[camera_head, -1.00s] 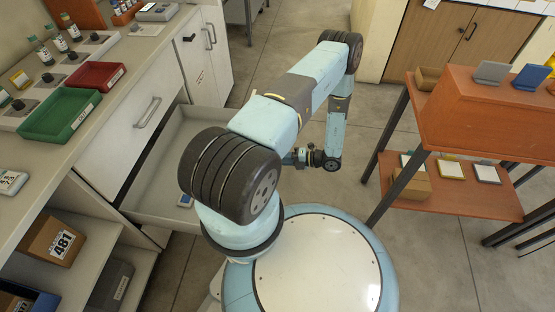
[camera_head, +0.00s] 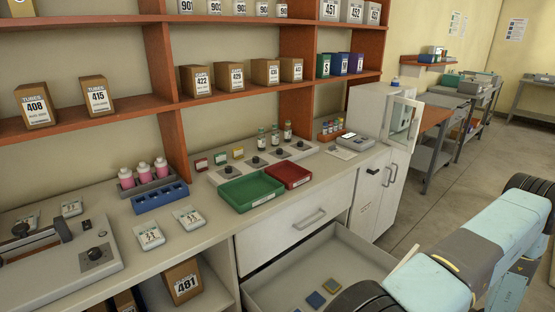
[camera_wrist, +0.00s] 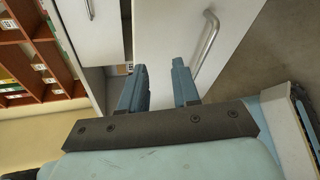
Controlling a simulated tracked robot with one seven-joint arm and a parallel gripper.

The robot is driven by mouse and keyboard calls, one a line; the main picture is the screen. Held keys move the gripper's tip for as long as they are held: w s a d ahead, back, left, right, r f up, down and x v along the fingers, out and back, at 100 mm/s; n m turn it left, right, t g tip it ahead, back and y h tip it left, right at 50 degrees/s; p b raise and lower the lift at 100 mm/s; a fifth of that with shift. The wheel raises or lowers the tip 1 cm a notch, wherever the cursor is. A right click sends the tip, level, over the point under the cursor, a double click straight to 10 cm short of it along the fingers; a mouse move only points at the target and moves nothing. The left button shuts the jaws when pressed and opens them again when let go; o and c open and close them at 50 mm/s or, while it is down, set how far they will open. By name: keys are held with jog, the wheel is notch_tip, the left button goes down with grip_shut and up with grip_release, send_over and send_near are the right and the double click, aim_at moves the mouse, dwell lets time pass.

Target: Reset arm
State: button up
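In the wrist view my gripper (camera_wrist: 160,88) shows two blue fingers standing apart with nothing between them. It points toward white cabinet fronts and a metal bar handle (camera_wrist: 206,45), with no contact visible. In the head view my arm's blue and black links fill the lower right, and the gripper itself is out of view there.
A drawer (camera_head: 300,275) stands open under the counter, with a few small flat pieces (camera_head: 316,299) inside. On the counter are a green tray (camera_head: 250,190), a red tray (camera_head: 289,175) and a blue rack (camera_head: 160,198). A white incubator-like cabinet (camera_head: 384,110) stands farther right.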

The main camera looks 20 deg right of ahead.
jog(key=w+a+r+n+g+y, duration=0.1)
jog(key=w+a+r+n+g, duration=0.15)
jog(key=w+r+n, duration=0.5)
jog(key=w+a+r+n+g+y, duration=0.1)
jog(key=w+r+n+g, duration=0.3)
jog(key=r, duration=0.7)
jog(key=w+a+r+n+g+h, duration=0.1)
jog(key=w+a+r+n, duration=0.25)
jog(key=r, duration=0.25)
jog(key=w+a+r+n+g, duration=0.2)
jog(key=a+r+n, duration=0.1)
jog(key=a+r, duration=0.25)
jog(key=w+a+r+n+g+h, duration=0.1)
jog(key=w+a+r+n, duration=0.25)
jog(key=r, duration=0.25)
jog(key=s+a+r+n+h, duration=0.3)
jog(key=a+r+n+h, duration=0.2)
jog(key=a+r+n, duration=0.8)
jog(key=s+a+r+n+t+h, duration=0.3)
jog(key=s+a+r+n, duration=0.7)
jog(key=a, duration=0.3)
jog(key=shift+s+a+t, duration=0.35)
jog(key=shift+s, duration=0.4)
